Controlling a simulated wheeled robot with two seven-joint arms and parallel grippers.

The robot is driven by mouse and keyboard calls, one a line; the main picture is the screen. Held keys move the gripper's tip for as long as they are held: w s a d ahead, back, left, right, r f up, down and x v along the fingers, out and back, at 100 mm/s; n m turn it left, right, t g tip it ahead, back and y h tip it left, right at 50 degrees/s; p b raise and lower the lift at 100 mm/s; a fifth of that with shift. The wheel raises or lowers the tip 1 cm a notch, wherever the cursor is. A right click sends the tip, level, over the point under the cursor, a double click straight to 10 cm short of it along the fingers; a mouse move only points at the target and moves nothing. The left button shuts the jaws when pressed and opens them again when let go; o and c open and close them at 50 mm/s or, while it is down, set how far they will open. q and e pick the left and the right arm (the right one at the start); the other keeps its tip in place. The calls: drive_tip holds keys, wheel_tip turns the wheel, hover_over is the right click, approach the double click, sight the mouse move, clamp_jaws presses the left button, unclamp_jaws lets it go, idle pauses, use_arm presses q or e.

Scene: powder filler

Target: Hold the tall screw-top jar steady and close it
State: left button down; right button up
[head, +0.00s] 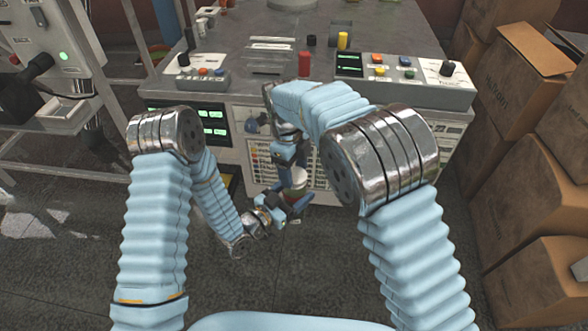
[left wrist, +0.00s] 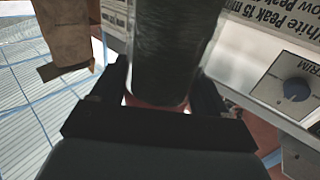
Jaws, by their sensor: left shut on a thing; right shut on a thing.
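The tall jar (left wrist: 168,50) shows as a dark, glossy cylinder between the fingers in the left wrist view. In the head view only a small pale part of it (head: 299,177) shows between my two grippers. My left gripper (head: 288,208) is shut on the jar's body from the side, low in front of the bench. My right gripper (head: 291,162) comes down from above and is shut at the jar's top, on what appears to be the lid. The fingers and arm hide the lid, so its seating cannot be told.
A grey bench (head: 270,80) with a control box (head: 405,78), a red cylinder (head: 304,63) and a yellow cylinder (head: 343,41) stands just behind my grippers. Cardboard boxes (head: 515,130) are stacked at the right. A machine (head: 55,50) stands at the left. The floor in front is clear.

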drive_tip(key=m, duration=0.7)
drive_tip(key=shift+d+f+m+g, duration=0.15)
drive_tip(key=shift+f+m+g, duration=0.15)
drive_tip(key=shift+g, duration=0.1)
drive_tip(key=shift+s+d+f+m, duration=0.15)
drive_tip(key=shift+f+m, duration=0.05)
drive_tip(key=shift+m, duration=0.6)
drive_tip(key=shift+m+y, duration=0.3)
drive_tip(key=shift+m, duration=0.2)
drive_tip(key=shift+w+r+m, duration=0.2)
drive_tip(key=shift+r+m, duration=0.2)
drive_tip(key=o, duration=1)
drive_tip(key=shift+r, duration=0.1)
